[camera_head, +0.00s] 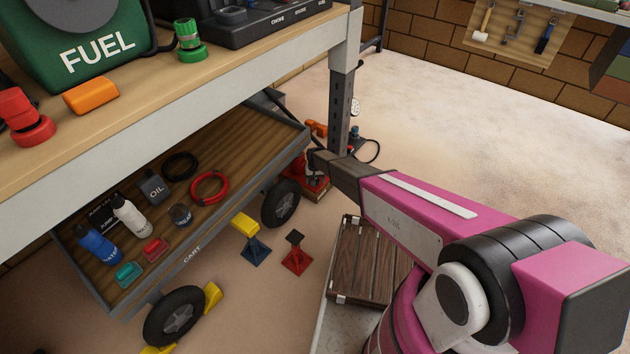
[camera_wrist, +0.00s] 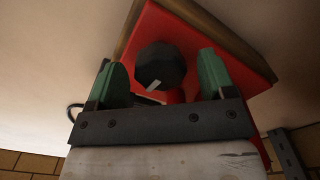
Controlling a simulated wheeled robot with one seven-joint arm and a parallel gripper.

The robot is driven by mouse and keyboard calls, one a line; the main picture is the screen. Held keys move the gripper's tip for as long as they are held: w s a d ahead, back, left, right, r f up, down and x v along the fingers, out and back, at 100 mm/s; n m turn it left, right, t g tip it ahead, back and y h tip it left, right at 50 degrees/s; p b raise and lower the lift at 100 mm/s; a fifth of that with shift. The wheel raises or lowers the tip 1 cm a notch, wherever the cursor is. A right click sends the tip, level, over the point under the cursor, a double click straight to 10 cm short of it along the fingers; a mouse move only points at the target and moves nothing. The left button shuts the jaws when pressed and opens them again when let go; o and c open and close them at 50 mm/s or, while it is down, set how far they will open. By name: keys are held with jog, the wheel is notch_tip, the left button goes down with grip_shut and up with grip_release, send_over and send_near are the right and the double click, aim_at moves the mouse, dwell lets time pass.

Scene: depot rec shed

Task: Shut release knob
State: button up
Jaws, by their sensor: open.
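The release knob (camera_wrist: 160,66) is black, faceted and round, with a short white mark near its lower edge in the wrist view. It is on a red base (camera_wrist: 222,62) on a brown board. My gripper (camera_wrist: 160,80) has two green fingertips, open, one on each side of the knob. A gap shows on both sides, so neither finger visibly touches it. In the head view my gripper (camera_head: 312,162) reaches the red unit (camera_head: 314,182) on the floor beside the bench leg; the knob is hidden there.
The bench leg (camera_head: 343,110) stands just behind my gripper. A cart (camera_head: 190,262) with bottles and cables is to the left, its wheel (camera_head: 281,203) close by. A red stand (camera_head: 295,256) and a wooden crate (camera_head: 368,262) are in front. Open floor lies at right.

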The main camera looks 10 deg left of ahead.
jog(key=c, duration=0.9)
jog(key=m, duration=0.4)
jog(key=shift+m, duration=0.4)
jog(key=o, duration=0.9)
notch_tip(320, 180, up, 11)
